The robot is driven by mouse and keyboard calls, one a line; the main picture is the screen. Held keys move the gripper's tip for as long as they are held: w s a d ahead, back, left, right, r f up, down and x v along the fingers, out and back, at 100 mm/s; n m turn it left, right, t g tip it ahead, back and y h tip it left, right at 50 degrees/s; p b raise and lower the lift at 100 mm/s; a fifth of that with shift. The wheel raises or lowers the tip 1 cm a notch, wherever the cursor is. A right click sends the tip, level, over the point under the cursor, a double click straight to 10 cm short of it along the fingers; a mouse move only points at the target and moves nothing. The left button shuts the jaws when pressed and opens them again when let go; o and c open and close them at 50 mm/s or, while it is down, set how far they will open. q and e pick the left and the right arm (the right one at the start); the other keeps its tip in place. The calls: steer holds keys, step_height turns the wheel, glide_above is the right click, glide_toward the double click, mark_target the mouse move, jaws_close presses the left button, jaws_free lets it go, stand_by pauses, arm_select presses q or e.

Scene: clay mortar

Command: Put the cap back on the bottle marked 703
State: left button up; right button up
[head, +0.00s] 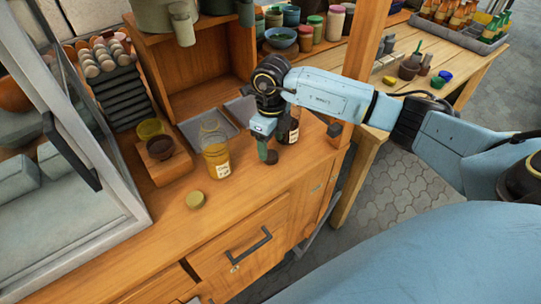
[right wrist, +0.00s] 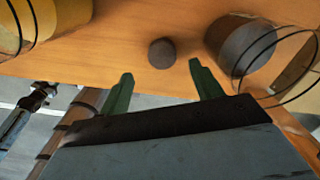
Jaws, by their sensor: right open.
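A bottle with yellow contents and a pale label (head: 217,158) stands on the wooden counter. A darker bottle (head: 293,132) with a light label stands to its right, partly behind my right gripper. The label numbers are too small to read. A yellowish round cap (head: 195,200) lies in front of the yellow bottle. A dark brown cap (head: 271,158) lies by my right gripper (head: 265,150). In the right wrist view the brown cap (right wrist: 162,53) lies just beyond the gap between the open green fingers (right wrist: 160,72), which hold nothing. My left gripper is out of view.
A small wooden stand with yellow and dark bowls (head: 160,147) is left of the bottles. Grey trays (head: 208,125) and a wooden shelf box stand behind. A glass-sided cabinet (head: 75,170) is at left. A wooden post (head: 367,40) rises at right. The counter's front left is clear.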

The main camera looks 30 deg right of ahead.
mark_target(272, 155)
steer(key=f, duration=0.5)
steer(key=shift+w+d, duration=0.1)
steer(key=shift+d, duration=0.1)
steer(key=shift+c, duration=0.5)
steer(key=c, duration=0.9)
